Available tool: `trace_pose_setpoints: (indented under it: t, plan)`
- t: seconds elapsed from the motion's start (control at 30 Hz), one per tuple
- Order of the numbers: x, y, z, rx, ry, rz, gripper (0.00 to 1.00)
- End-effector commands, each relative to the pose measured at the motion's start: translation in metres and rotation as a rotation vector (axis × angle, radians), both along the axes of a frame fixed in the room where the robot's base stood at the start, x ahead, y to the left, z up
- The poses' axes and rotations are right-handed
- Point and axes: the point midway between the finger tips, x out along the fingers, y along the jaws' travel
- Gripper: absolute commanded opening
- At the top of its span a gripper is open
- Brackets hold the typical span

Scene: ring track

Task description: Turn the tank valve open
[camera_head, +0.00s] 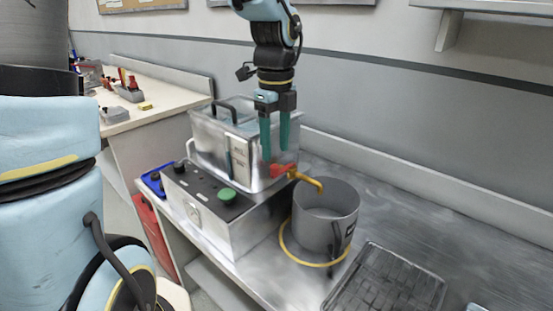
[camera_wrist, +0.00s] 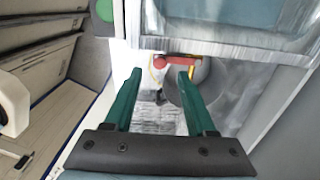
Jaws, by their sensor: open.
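The tank (camera_head: 215,145) is a metal box with a dark handle on its lid, standing on a metal control box (camera_head: 205,205). Its valve has a red handle (camera_head: 284,171) and a yellow spout (camera_head: 310,181) at the tank's right front. My gripper (camera_head: 275,155) points down with its two green fingers apart, just above and beside the red handle. In the wrist view, the red handle (camera_wrist: 176,59) lies beyond the fingertips, between them, and nothing is held. A grey pot (camera_head: 325,212) stands under the spout inside a yellow ring on the bench.
A green knob (camera_head: 227,196) is on top of the control box. A dark ribbed tray (camera_head: 385,283) lies at the front right of the metal bench. The bench behind the tray is clear. A side counter (camera_head: 150,105) with tools is at the left.

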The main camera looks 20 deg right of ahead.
Motion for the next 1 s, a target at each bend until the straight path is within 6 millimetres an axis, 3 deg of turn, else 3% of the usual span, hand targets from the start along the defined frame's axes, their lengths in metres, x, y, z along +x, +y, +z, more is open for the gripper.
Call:
trace_pose_setpoints:
  t: [0.1, 0.3, 0.67, 1.0]
  plan:
    - [-0.001, 0.0, -0.02, 0.001, 0.004, -0.001, 0.56]
    - [0.0, 0.0, -0.041, 0.0, 0.001, 0.0, 0.56]
    - [0.0, 0.0, -0.045, -0.001, 0.0, 0.001, 0.56]
    - [0.0, 0.0, -0.045, -0.001, 0.0, 0.002, 0.18]
